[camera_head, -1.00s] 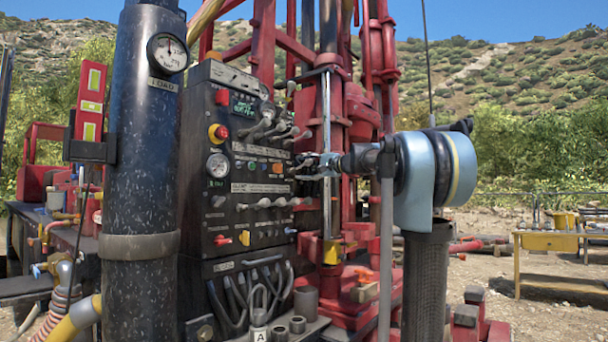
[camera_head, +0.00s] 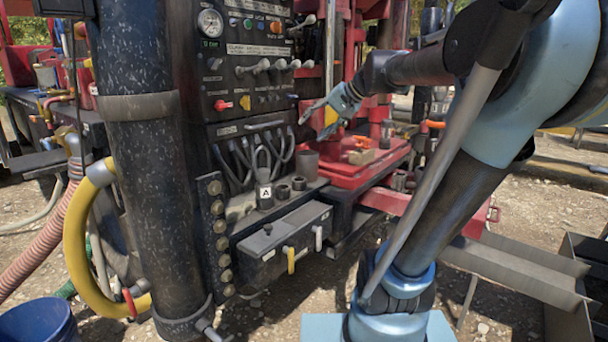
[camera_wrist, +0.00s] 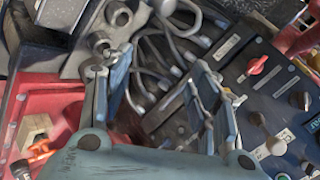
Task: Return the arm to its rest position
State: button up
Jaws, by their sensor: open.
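My gripper (camera_head: 316,118) is open and empty in the head view. It points left toward the lower part of the black control panel (camera_head: 262,75) and appears apart from it. My arm (camera_head: 430,200) reaches up from a blue base joint at the bottom centre, bends at the upper right, and extends left to the gripper. In the wrist view the two blue-grey fingers (camera_wrist: 160,75) stand wide apart with nothing between them. Behind them are the grey hoses (camera_wrist: 160,50) and the panel with a red knob (camera_wrist: 257,64).
A black speckled column (camera_head: 135,150) stands left of the panel. A grey box (camera_head: 285,240) with yellow and white handles juts out below it. The red rig base (camera_head: 350,170) lies under the gripper. Grey metal troughs (camera_head: 515,268) are at right, a blue bucket (camera_head: 40,322) at lower left.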

jog(key=s+d+f+g+h, duration=0.1)
jog(key=s+d+f, duration=0.4)
jog(key=f, duration=0.5)
jog(key=s+d+f+n+g+h, duration=0.1)
jog(key=s+d+f+h, duration=0.3)
jog(key=s+f, duration=0.6)
jog(key=s+d+f+n+g+h, duration=0.1)
jog(key=s+d+f+h, duration=0.2)
jog(key=s+d+f, duration=0.3)
notch_tip(320, 180, down, 4)
jog(key=shift+s+f, duration=0.2)
jog(key=shift+s, duration=0.45)
jog(key=shift+d, duration=0.1)
